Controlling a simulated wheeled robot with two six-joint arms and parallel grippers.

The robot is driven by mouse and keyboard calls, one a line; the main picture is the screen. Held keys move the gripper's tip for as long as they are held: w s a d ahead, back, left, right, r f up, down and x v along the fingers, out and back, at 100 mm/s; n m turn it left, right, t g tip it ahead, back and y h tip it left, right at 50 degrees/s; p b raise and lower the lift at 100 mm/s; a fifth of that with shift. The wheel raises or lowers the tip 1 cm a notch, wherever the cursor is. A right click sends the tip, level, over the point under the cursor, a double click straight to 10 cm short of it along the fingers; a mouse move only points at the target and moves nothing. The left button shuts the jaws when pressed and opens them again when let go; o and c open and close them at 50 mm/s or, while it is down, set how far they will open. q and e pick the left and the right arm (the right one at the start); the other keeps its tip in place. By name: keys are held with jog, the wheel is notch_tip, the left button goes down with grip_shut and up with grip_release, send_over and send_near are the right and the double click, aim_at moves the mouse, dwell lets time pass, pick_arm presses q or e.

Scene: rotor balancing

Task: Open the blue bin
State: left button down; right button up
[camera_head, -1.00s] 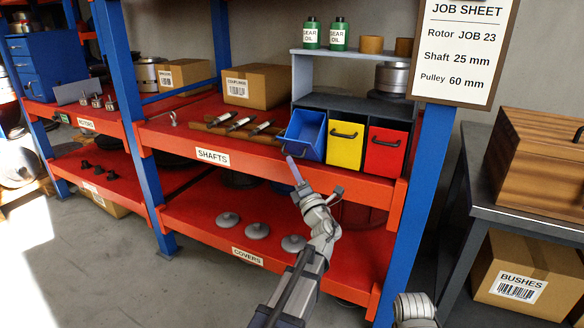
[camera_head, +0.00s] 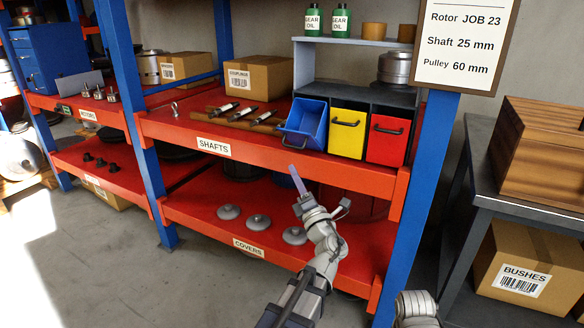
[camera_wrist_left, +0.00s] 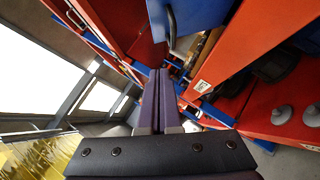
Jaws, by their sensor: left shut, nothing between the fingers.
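The blue bin (camera_head: 306,124) sits at the left of a row of three bins on the upper red shelf. It is tipped forward out of the row, its top open and its handle (camera_head: 294,141) low on its front. My left gripper (camera_head: 297,178) is shut and empty, just below and in front of the blue bin, apart from it. In the left wrist view the shut fingers (camera_wrist_left: 160,78) point toward the blue bin (camera_wrist_left: 200,14), with its handle (camera_wrist_left: 172,26) close ahead. My right gripper is not in view.
A yellow bin (camera_head: 347,133) and a red bin (camera_head: 388,138) stand closed beside the blue one. Shafts (camera_head: 243,113) lie to its left. The shelf's red front edge (camera_head: 250,152) is behind my gripper. Grey covers (camera_head: 258,222) lie on the lower shelf. A blue upright (camera_head: 425,170) stands right.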

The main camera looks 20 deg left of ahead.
pick_arm(q)
jog(key=v, duration=0.3)
jog(key=b+v, duration=0.1)
jog(key=shift+s+d+r, duration=0.1)
jog(key=shift+s+d, duration=0.25)
